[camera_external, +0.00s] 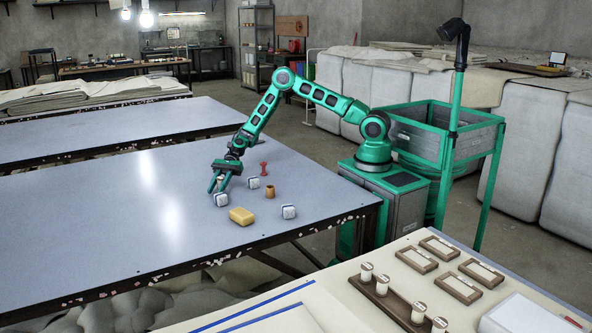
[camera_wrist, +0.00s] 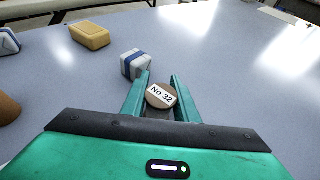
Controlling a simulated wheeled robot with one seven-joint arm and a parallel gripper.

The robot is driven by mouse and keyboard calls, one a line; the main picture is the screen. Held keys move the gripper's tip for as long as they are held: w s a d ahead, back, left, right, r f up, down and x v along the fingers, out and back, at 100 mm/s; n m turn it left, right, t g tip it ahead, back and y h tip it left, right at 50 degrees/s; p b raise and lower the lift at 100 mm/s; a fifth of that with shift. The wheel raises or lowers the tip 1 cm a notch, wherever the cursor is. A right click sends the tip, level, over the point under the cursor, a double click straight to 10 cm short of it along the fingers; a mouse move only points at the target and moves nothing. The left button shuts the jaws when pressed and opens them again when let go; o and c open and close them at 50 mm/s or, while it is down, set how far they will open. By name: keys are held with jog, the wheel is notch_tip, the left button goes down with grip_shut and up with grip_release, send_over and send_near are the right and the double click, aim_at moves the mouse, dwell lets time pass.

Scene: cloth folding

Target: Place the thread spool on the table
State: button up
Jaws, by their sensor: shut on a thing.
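The thread spool (camera_wrist: 160,96) shows end-on in the wrist view, with a brown round top and a white label reading "No 32". It sits between the two fingers of my gripper (camera_wrist: 160,77), which are shut on it. The spool is small and mostly hidden there. I cannot tell whether its bottom touches the table.
A white-and-blue block (camera_external: 221,199) lies close to my fingers. A yellow block (camera_external: 241,215), a brown spool-like piece (camera_external: 269,191), a red piece (camera_external: 264,169) and two more white-and-blue blocks (camera_external: 289,212) (camera_external: 253,182) lie nearby. The table's left is clear.

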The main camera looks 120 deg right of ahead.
jog(key=shift+f, duration=0.65)
jog(key=shift+f, duration=0.2)
jog(key=o, duration=1)
jog(key=shift+o, duration=0.6)
jog(key=v, duration=1.1)
jog(key=shift+f, duration=0.1)
